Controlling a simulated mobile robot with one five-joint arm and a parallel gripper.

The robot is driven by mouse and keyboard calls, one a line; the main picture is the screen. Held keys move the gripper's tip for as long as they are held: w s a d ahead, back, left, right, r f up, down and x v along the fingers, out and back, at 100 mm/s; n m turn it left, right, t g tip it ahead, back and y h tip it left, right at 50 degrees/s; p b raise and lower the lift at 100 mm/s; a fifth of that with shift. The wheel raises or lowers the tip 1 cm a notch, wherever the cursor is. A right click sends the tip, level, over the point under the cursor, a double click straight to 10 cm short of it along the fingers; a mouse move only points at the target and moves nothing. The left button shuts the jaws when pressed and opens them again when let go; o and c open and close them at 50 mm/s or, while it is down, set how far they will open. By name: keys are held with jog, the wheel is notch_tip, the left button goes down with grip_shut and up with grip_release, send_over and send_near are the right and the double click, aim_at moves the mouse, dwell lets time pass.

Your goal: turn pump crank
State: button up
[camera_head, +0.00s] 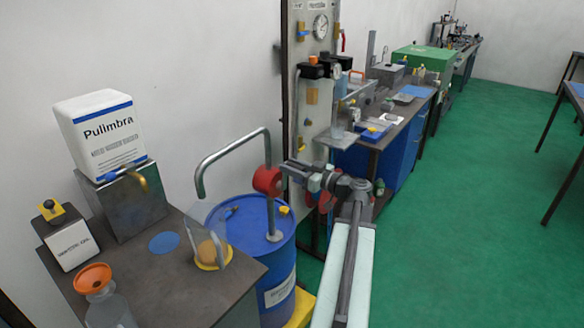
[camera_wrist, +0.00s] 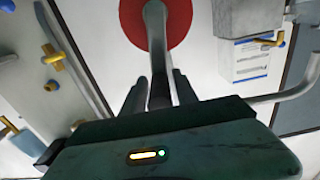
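The pump on the blue drum (camera_head: 279,267) has a round red housing (camera_head: 266,181) and a bent grey pipe (camera_head: 198,170). In the wrist view, the red housing (camera_wrist: 155,20) is at the top centre, with a grey crank bar (camera_wrist: 157,45) across it and running down towards me. My gripper (camera_wrist: 158,85) has one finger on each side of this bar. The fingers stand apart, and whether both touch the bar is unclear. In the head view, my gripper (camera_head: 290,172) is right beside the red housing and covers the crank.
A dark table (camera_head: 150,270) at the left holds a white Pullmbra box (camera_head: 103,133) on a metal block and an orange-topped bottle (camera_head: 93,279). A panel with a gauge (camera_head: 320,25) stands behind the drum. Green floor (camera_head: 460,230) is open to the right.

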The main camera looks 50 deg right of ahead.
grip_shut()
dwell(1.2)
